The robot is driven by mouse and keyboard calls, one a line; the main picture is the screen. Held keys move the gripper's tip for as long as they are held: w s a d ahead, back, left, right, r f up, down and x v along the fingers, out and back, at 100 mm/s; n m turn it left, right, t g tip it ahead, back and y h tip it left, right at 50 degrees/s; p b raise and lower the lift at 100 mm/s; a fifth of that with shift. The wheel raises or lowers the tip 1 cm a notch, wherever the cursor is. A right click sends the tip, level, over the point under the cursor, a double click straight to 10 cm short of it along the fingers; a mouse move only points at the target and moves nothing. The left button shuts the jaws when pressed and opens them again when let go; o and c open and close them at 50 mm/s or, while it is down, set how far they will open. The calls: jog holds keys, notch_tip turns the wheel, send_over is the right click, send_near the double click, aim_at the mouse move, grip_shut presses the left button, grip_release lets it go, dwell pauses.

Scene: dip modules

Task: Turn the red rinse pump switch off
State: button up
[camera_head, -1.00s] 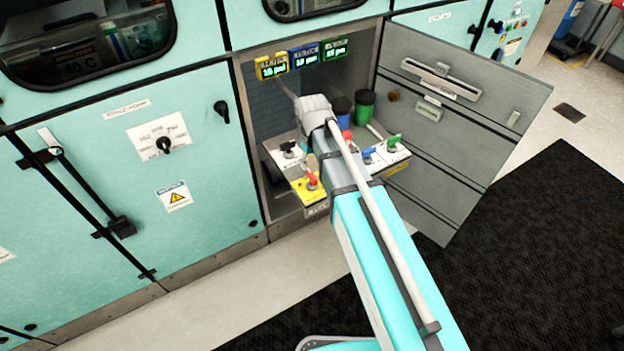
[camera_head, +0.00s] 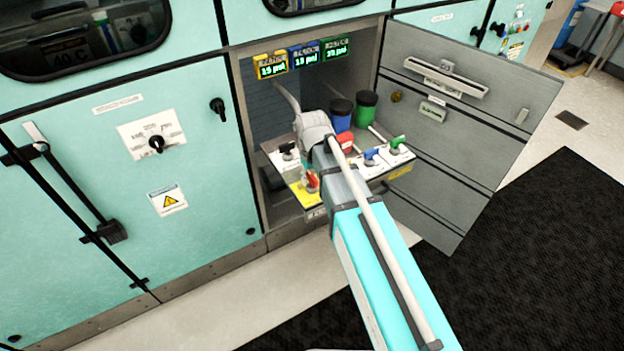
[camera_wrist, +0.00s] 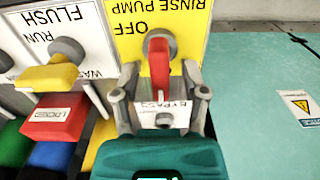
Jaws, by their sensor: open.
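The red rinse pump switch (camera_wrist: 160,68) sits on a yellow panel (camera_wrist: 196,30) marked RINSE PUMP and OFF, upside down in the wrist view. Its red lever points down the picture, away from the OFF label. My gripper (camera_wrist: 162,88) is open, with one finger on each side of the lever. I cannot tell whether either finger touches it. In the head view the red switch (camera_head: 312,180) shows beside my arm, at the front of the pull-out shelf. My gripper's fingers are not clear there.
A yellow lever (camera_wrist: 48,76) on a white FLUSH panel and a red block (camera_wrist: 54,117) are left of the switch in the wrist view. Blue (camera_head: 371,157) and green (camera_head: 397,144) switches are right of my arm. An open cabinet door (camera_head: 470,110) stands to the right.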

dwell(0.3)
grip_shut()
jog(key=shift+m, duration=0.5)
jog(key=m, duration=0.7)
jog(key=shift+m, duration=0.4)
jog(key=m, duration=0.4)
jog(key=shift+m, duration=0.3)
jog(key=m, duration=0.4)
jog(key=shift+m, duration=0.3)
